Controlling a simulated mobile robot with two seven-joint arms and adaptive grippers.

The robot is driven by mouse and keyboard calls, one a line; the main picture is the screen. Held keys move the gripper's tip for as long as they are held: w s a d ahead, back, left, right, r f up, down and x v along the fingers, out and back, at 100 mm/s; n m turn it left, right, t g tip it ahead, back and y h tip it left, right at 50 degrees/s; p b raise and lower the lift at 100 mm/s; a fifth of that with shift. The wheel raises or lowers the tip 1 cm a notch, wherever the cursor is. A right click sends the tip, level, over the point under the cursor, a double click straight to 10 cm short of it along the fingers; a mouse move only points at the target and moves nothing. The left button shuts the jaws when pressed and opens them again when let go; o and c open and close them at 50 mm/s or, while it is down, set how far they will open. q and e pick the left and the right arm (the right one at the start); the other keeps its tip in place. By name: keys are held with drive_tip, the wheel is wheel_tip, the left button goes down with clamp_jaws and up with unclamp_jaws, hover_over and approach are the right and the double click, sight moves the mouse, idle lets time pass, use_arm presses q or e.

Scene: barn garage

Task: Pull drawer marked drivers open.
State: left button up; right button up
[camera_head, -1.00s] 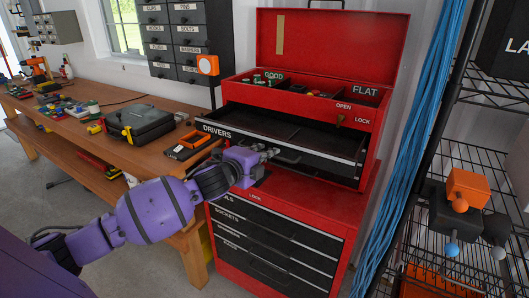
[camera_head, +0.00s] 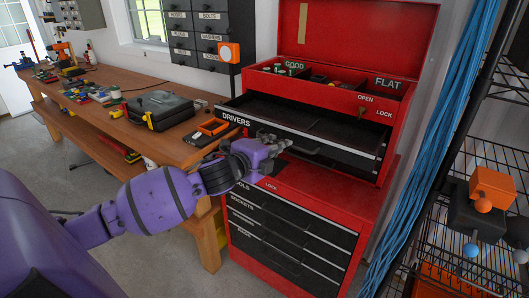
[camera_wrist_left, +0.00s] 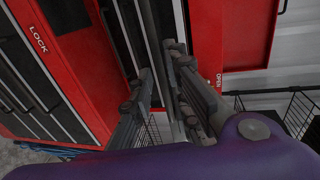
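The drawer marked DRIVERS (camera_head: 340,150) is black with a silver top edge. It is pulled partly out of the red upper tool chest (camera_head: 330,95), and its dark inside shows. Its black handle (camera_head: 304,149) is on the front. My left gripper (camera_head: 279,143) is at the left end of this handle. In the left wrist view its two fingers (camera_wrist_left: 167,85) are apart, close to the drawer front; I cannot tell whether the handle lies between them. My right gripper is not in view.
A red lower cabinet (camera_head: 285,262) with closed black drawers stands below. A wooden workbench (camera_head: 170,143) with tools is at left. A wire shelf (camera_head: 485,150) and blue cables (camera_head: 430,130) are at right. The chest's lid (camera_head: 350,28) stands open.

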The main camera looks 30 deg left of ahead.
use_arm(q)
drive_tip(key=v, duration=0.8)
drive_tip(key=shift+r, duration=0.1)
drive_tip(key=s+d+f+n+g, duration=0.1)
drive_tip(key=s+f+n, duration=0.3)
drive_tip(key=f, duration=0.4)
drive_tip(key=s+d+f+n+g, duration=0.1)
drive_tip(key=s+f+n, duration=0.2)
drive_tip(key=f, duration=0.6)
drive_tip(key=s+d+f+n+g, duration=0.15)
drive_tip(key=s+f+n, duration=0.25)
drive_tip(key=f, duration=0.4)
drive_tip(key=s+d+f+n+g, duration=0.1)
drive_tip(key=s+d+f+n, duration=0.2)
drive_tip(key=s+d+f, duration=0.2)
drive_tip(key=s+d+f+n+g, duration=0.2)
drive_tip(key=s+d+f+n, duration=0.2)
drive_tip(key=s+f, duration=0.7)
drive_tip(key=s+d, duration=0.2)
drive_tip(key=s, duration=0.2)
drive_tip(key=shift+s+n+y, duration=0.2)
drive_tip(key=shift+n+y, duration=0.1)
drive_tip(key=shift+y, duration=0.1)
drive_tip(key=shift+f+g, duration=0.15)
drive_tip(key=shift+g, duration=0.1)
